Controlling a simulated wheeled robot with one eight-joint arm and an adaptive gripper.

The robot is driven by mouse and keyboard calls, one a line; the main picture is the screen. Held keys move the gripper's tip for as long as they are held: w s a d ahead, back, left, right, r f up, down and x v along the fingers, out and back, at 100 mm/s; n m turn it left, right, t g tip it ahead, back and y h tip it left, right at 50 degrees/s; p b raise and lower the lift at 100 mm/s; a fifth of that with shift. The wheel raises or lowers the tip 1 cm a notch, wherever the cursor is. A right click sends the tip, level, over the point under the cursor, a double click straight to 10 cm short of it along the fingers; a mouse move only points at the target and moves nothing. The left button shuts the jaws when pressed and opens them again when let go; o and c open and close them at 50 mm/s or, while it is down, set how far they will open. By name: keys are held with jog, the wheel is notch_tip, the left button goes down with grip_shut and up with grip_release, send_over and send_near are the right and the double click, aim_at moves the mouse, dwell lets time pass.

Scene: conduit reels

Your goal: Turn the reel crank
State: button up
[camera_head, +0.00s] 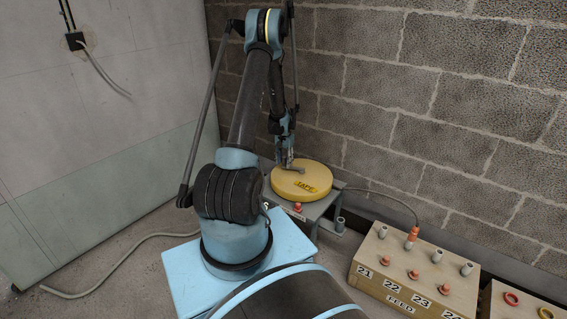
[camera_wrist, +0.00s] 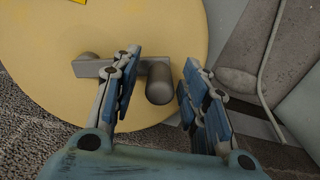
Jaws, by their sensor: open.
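In the wrist view the yellow disc (camera_wrist: 180,25) fills the upper left. The grey crank (camera_wrist: 110,68) is a flat bar on the disc, with a rounded knob at its left end and a cylindrical handle (camera_wrist: 159,82) at its right end. In the head view my gripper (camera_head: 286,162) is over the disc's left part, beside the crank.
A tan box (camera_head: 412,275) with numbered sockets, several plugs and an orange connector (camera_head: 411,238) stands at right. A cable runs from it towards the reel stand (camera_head: 322,209). A block wall (camera_head: 420,100) rises close behind. A pale hose (camera_head: 110,270) lies on the floor at left.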

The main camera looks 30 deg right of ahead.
jog(key=shift+f, duration=0.1)
jog(key=shift+c, duration=0.6)
jog(key=shift+a, duration=0.1)
grip_shut()
jog(key=shift+d, duration=0.3)
